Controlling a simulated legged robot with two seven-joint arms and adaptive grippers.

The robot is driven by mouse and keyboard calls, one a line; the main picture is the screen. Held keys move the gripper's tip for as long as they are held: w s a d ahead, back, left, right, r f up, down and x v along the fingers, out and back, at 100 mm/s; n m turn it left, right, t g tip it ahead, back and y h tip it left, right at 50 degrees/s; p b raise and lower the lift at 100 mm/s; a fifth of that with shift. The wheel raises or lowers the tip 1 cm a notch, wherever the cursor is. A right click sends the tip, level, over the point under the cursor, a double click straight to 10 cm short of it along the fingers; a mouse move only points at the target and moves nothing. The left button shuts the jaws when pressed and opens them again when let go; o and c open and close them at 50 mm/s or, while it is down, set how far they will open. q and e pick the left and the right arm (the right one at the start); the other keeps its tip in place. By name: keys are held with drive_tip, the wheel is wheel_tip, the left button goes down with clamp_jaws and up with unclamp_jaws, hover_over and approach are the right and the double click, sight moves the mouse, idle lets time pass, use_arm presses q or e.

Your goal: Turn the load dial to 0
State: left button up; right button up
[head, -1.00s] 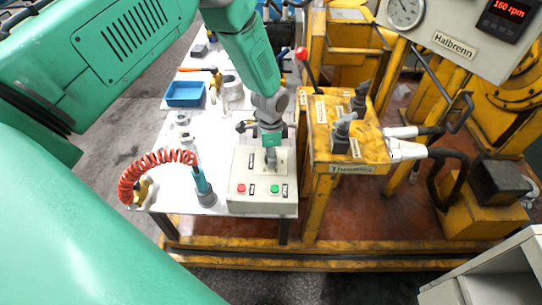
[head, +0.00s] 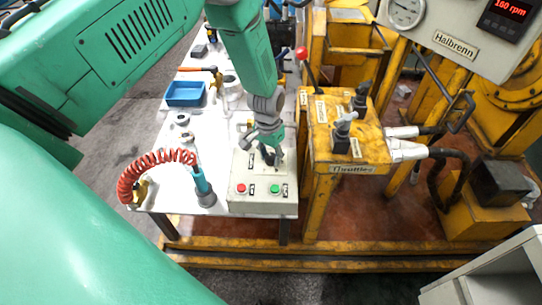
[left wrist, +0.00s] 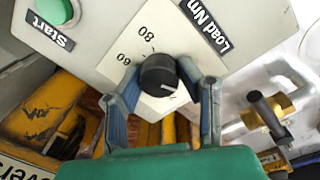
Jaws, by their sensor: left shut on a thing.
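The load dial (left wrist: 157,74) is a black round knob with a white mark, on a pale scale plate beside the "Load Nm" label. In the left wrist view 60 and 80 show on the scale; the rest is hidden, and I cannot tell the exact reading. My left gripper (left wrist: 159,71) has its fingers on both sides of the knob and is shut on it. In the head view this gripper (head: 271,158) is at the top of the grey control box (head: 262,204) and mostly hides the dial. My right gripper is not in view.
The box has a red button (head: 241,188) and a green Start button (head: 275,189). A red coiled hose (head: 140,162) and a blue tray (head: 185,94) are to the left on the white table. The yellow throttle stand (head: 345,145) is close on the right.

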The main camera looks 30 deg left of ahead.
sight(269, 154)
use_arm(q)
drive_tip(key=shift+w+r+n, duration=0.15)
drive_tip(key=shift+w+n, duration=0.1)
drive_tip(key=shift+n, duration=0.35)
drive_tip(key=o, duration=1.1)
drive_tip(key=shift+o, duration=0.2)
drive_tip(key=shift+s, duration=0.1)
drive_tip(key=shift+r, duration=0.25)
wheel_tip(269, 154, up, 11)
drive_tip(key=shift+a, duration=0.4)
